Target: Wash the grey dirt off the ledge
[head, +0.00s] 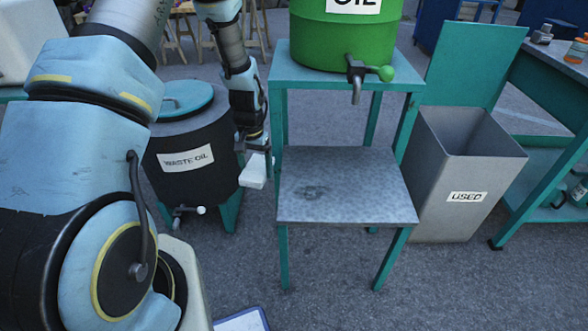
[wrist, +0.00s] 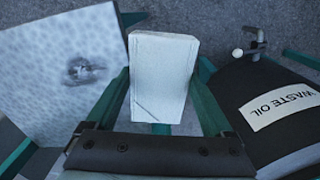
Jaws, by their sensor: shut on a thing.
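The ledge (head: 360,198) is a grey metal shelf on teal legs, below the green oil drum. A dark grey dirt smudge (head: 312,193) lies on its left part. In the wrist view the ledge (wrist: 40,75) is at the left, and the smudge (wrist: 84,70) shows on it. My gripper (head: 257,150) is just left of the ledge's back left corner, beside the stand. It is shut on a white block-like pad (wrist: 160,75), which also shows in the head view (head: 256,172). The pad is apart from the smudge.
The green oil drum (head: 330,35) with a tap (head: 356,78) stands above the ledge. A black waste oil drum (head: 190,150) is at the left. A grey bin labelled USED (head: 466,197) is at the right, with a teal workbench (head: 560,85) beyond it.

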